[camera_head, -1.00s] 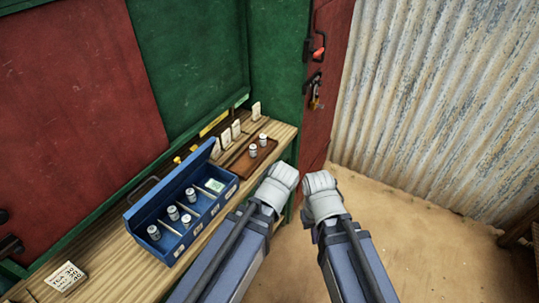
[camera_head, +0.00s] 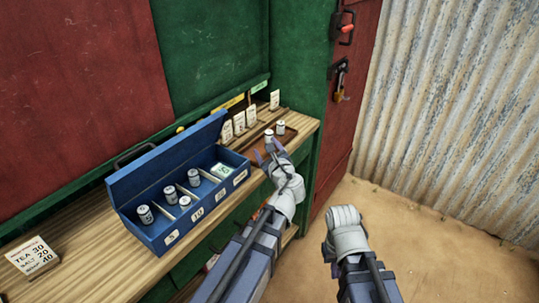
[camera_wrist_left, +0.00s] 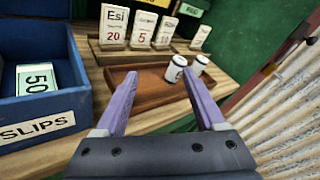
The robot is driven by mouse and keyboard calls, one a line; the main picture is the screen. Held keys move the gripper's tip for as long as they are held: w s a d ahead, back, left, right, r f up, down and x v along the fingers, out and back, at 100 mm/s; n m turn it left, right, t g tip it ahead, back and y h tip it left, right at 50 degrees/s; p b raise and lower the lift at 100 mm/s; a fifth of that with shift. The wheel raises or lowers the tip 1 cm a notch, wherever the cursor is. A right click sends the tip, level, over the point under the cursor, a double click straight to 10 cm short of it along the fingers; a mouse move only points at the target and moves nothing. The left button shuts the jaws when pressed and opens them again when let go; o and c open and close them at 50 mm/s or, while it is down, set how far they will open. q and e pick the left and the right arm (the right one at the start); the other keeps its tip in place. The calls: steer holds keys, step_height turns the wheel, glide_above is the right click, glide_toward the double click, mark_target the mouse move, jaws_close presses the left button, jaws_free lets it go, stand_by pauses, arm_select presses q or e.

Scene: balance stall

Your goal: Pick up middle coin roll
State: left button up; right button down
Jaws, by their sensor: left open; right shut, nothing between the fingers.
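Two white coin rolls stand side by side on the brown tray (camera_wrist_left: 145,88): a left one (camera_head: 269,135) and a right one (camera_head: 280,127). In the left wrist view they are the nearer roll (camera_wrist_left: 176,69) and the farther roll (camera_wrist_left: 200,64). Several more rolls stand in the blue cash box, among them one near its middle (camera_head: 170,194). My left gripper (camera_head: 270,151) is open and empty at the tray's front edge; the nearer roll shows between its purple fingers (camera_wrist_left: 159,77), beyond the tips. My right gripper (camera_head: 345,213) is shut and empty, right of the counter.
The blue cash box (camera_head: 165,239) with compartments stands left of the tray; its slips compartment holds a green note (camera_wrist_left: 38,79). Price cards (camera_wrist_left: 114,25) stand behind the tray. A price sign (camera_head: 33,257) sits at the counter's left. The corrugated wall (camera_head: 450,100) is at right.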

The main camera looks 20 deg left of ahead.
mark_target(270, 136)
arm_select(q)
steer(key=m, duration=0.1)
steer(key=w+f+m+t+b, duration=0.1)
steer(key=w+m+b, duration=0.1)
steer(key=m, duration=0.1)
steer(key=shift+d+f+t, duration=0.25)
steer(key=shift+d+t, duration=0.05)
steer(key=shift+w+d+m+t+h+b, duration=0.1)
steer(key=shift+w+m+t+h+b, duration=0.15)
steer(key=shift+m+h+b, duration=0.4)
steer(key=shift+w+d+r+m+t, duration=0.15)
steer(key=shift+m+t, duration=0.1)
steer(key=shift+m, duration=0.3)
steer(key=shift+x, duration=1.35)
steer(key=shift+f+b+x, duration=0.15)
steer(key=shift+f+x, duration=0.05)
steer(key=shift+x, duration=1.1)
steer(key=shift+f+b+x, duration=0.15)
steer(key=shift+f+x, duration=0.05)
steer(key=shift+x, duration=1.1)
steer(key=shift+d, duration=0.2)
jaws_close()
arm_select(e)
step_height(270, 136, down, 6)
steer(key=shift+r, duration=0.25)
